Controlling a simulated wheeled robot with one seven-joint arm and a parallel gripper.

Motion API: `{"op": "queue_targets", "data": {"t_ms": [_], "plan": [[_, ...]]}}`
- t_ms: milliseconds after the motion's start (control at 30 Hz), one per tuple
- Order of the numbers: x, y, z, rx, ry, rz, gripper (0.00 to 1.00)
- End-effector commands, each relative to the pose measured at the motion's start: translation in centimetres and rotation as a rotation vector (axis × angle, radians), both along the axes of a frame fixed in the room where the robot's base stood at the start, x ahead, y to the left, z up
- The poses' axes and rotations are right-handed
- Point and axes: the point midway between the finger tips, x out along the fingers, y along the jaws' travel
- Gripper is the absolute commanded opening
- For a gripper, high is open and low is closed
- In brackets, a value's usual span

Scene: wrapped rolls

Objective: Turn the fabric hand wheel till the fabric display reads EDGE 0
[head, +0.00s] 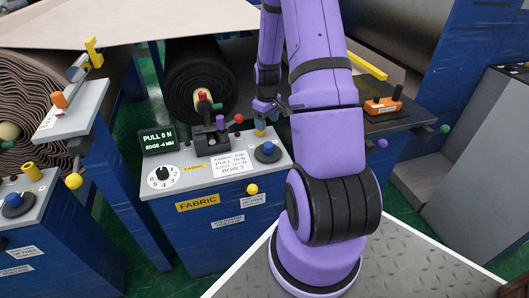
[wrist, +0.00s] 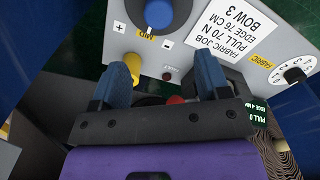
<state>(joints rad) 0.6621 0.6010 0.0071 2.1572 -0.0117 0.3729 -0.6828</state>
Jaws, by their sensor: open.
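The fabric display (head: 158,139) reads PULL 0 N and EDGE -4 MM; part of it shows in the wrist view (wrist: 254,111). It stands on the fabric panel's (head: 222,177) grey top. No part is plainly labelled as the hand wheel. A yellow post (head: 260,131) stands at the panel's back right, also in the wrist view (wrist: 133,68). A blue knob (head: 268,150) stands before it, by MID, plus and minus marks (wrist: 158,14). My gripper (wrist: 160,66) is open above the back right, its left finger near the yellow post, nothing visibly held.
A numbered white dial (head: 163,177) is at the panel's front left. A lever block (head: 213,137) with red and dark knobs stands behind the job card (head: 232,164). A dark roll (head: 200,80) lies behind. An orange device (head: 383,105) sits on the right table.

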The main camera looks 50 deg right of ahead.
Motion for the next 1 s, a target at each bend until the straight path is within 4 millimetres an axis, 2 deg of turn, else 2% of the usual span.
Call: {"op": "queue_targets", "data": {"t_ms": [133,367,800,1000], "plan": [[-0.4,-0.7,-1.5,0.007,0.008,0.002,0.69],[-0.4,-0.7,-3.6,0.009,0.010,0.002,0.69],[-0.4,-0.7,-10.5,0.009,0.010,0.001,0.69],[-0.4,-0.7,-11.9,0.007,0.008,0.002,0.69]]}}
